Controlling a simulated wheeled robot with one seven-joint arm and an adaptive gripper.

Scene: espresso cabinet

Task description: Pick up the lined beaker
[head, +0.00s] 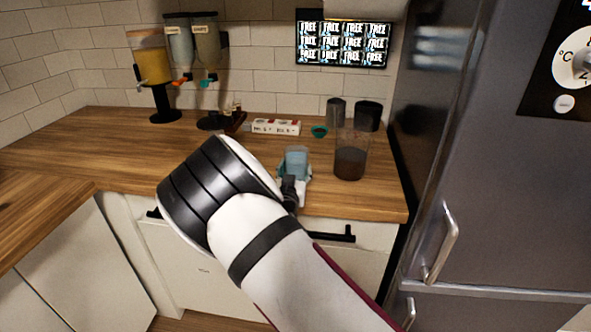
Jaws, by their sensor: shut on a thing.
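A small bluish, see-through beaker (297,156) is near the front of the wooden counter, right of the middle. I take it for the lined beaker, but it is too small to make out lines on it. My gripper (293,178) is at its near side and shut on it. My arm and the gripper's dark and teal parts hide its lower part. I cannot tell whether its base touches the counter.
A larger clear container with dark contents (349,163) stands close on the right. Behind are two dark canisters (367,116), a teal bowl (319,131) and a white box (275,127). Drink dispensers (152,65) stand back left. The fridge (480,150) bounds the right. The left counter is clear.

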